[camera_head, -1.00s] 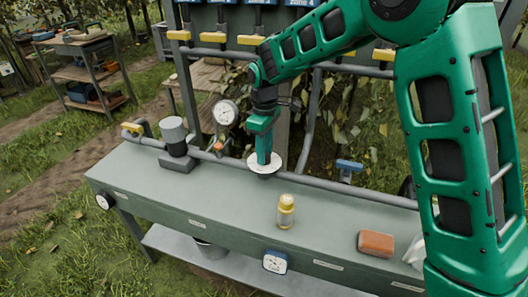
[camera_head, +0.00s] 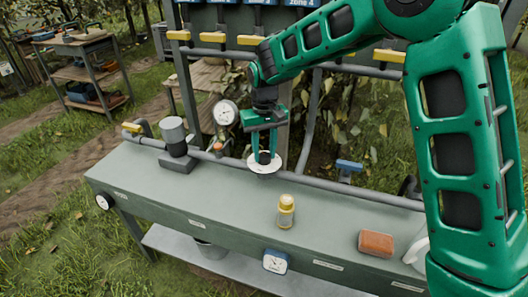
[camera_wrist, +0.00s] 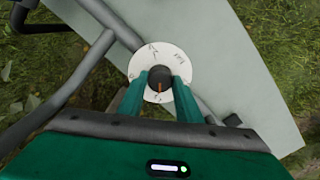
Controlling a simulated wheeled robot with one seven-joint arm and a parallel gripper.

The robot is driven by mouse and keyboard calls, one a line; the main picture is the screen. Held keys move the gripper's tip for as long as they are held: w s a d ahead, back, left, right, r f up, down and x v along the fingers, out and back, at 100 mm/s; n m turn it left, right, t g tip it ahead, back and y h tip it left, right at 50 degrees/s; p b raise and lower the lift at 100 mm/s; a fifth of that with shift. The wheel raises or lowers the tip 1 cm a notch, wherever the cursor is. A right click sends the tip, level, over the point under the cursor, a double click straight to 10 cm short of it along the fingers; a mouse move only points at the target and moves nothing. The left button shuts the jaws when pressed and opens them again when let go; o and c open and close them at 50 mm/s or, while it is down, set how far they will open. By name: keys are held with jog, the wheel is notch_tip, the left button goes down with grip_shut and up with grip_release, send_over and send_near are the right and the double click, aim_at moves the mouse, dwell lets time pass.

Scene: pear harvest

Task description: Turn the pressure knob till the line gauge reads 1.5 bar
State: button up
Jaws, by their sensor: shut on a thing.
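The pressure knob (camera_wrist: 160,76) is dark and round with an orange pointer line, in the middle of a white marked dial plate (camera_wrist: 154,56). In the head view the dial plate (camera_head: 250,164) lies at the pipe along the bench's back edge. My gripper (camera_head: 264,157) points down over it, its two green fingers (camera_wrist: 160,83) shut on the knob from both sides. The fingers hide part of the knob and dial. A round white gauge (camera_head: 225,112) stands on the pipe behind and left of the knob; its reading is too small to tell.
A yellow-capped bottle (camera_head: 286,211) and an orange-brown block (camera_head: 376,243) stand on the bench (camera_head: 165,190). A grey cylindrical device (camera_head: 174,137) is at the back left. A blue-handled valve (camera_head: 348,166) is on the pipe to the right.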

aim_at(265, 154)
jog(key=shift+w+r+m, duration=0.15)
jog(key=shift+w+m, duration=0.1)
jog(key=shift+m, duration=0.25)
jog(key=o, duration=0.8)
jog(key=shift+o, duration=1.2)
jog(key=shift+s, duration=0.1)
notch_tip(265, 154, up, 11)
jog(key=shift+f, duration=0.2)
